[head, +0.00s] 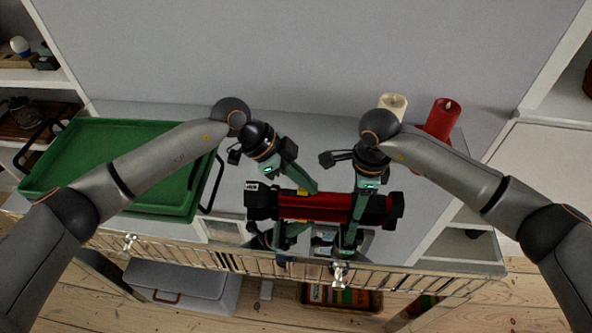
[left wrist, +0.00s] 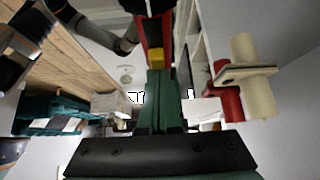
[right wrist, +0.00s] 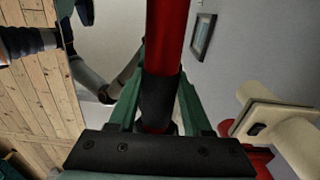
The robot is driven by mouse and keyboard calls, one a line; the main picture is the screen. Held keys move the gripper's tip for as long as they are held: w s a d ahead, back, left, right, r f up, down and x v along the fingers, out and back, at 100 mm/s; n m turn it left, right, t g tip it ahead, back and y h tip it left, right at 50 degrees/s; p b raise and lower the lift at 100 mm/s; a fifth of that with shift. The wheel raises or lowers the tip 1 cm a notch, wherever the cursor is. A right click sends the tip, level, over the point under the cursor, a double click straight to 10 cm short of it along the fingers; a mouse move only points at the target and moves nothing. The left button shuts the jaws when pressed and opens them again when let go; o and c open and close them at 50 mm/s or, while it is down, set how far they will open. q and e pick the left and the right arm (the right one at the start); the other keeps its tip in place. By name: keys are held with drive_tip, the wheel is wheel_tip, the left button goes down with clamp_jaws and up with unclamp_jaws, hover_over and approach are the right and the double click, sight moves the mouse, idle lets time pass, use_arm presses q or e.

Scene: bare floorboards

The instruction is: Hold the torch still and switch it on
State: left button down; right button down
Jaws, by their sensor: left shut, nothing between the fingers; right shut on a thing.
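The torch (head: 318,207) has a red barrel and black ends and lies across the middle of the head view, its wider black end to the left. My right gripper (head: 354,218) is shut around the barrel toward its right end; the right wrist view shows the torch (right wrist: 166,40) between its green fingers. My left gripper (head: 314,188) is shut and empty, its fingertips at the upper side of the torch. A yellow switch (left wrist: 156,54) on the torch shows just beyond the fingertips in the left wrist view. I cannot tell whether they touch. The lens is not visible.
A green tray (head: 130,195) stands at the left of the cabinet top. A metal rail (head: 220,262) runs along the front edge. A grey case (head: 180,288) stands below on the floor.

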sight(291, 192)
use_arm(q)
drive_tip(key=shift+d+f, duration=0.15)
drive_tip(key=shift+f, duration=0.1)
drive_tip(key=a, duration=0.3)
drive_tip(key=shift+a, duration=0.3)
use_arm(e)
drive_tip(key=shift+d, duration=0.1)
use_arm(q)
drive_tip(key=v, duration=1)
drive_tip(key=shift+d, duration=0.2)
drive_tip(key=shift+r, duration=0.1)
